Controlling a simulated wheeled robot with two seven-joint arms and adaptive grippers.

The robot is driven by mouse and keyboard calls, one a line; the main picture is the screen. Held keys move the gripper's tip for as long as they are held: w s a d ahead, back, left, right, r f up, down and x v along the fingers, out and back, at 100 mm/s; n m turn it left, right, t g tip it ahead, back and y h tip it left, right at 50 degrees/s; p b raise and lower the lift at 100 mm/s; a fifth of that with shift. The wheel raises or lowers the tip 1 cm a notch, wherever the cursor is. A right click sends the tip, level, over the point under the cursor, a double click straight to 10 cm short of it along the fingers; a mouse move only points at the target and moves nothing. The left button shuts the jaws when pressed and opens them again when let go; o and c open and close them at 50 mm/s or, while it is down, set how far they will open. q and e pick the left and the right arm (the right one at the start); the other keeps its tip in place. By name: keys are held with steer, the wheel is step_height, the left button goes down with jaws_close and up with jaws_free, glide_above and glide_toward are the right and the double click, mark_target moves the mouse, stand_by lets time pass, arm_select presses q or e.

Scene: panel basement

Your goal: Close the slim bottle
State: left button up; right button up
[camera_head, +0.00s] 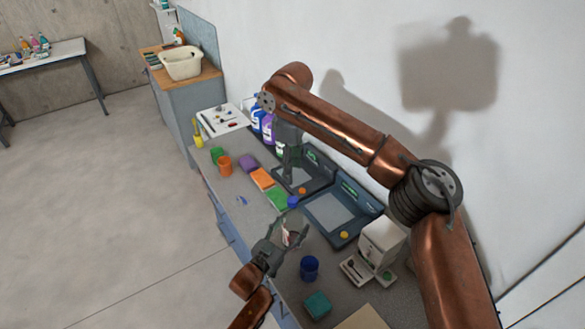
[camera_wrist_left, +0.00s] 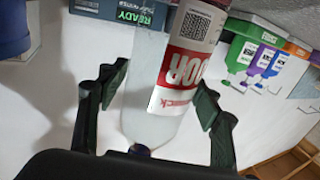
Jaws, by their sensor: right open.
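The slim bottle (camera_wrist_left: 180,65), clear with a red and white label, stands between the fingers of my left gripper (camera_wrist_left: 160,95) in the left wrist view. In the head view the bottle (camera_head: 288,238) is small, between the fingers of my left gripper (camera_head: 294,222). My right gripper (camera_head: 290,177) is open and points down over the counter.
Dark trays (camera_head: 341,215) line the wall, with a yellow piece (camera_head: 344,234) on one. A blue cup (camera_head: 310,268), a teal block (camera_head: 317,304) and a white machine (camera_head: 380,245) stand nearby. Orange and green blocks (camera_head: 262,178) and spray bottles (camera_head: 266,125) are farther back.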

arm_select(q)
steer(key=shift+o, duration=1.1)
steer(key=v, duration=1.2)
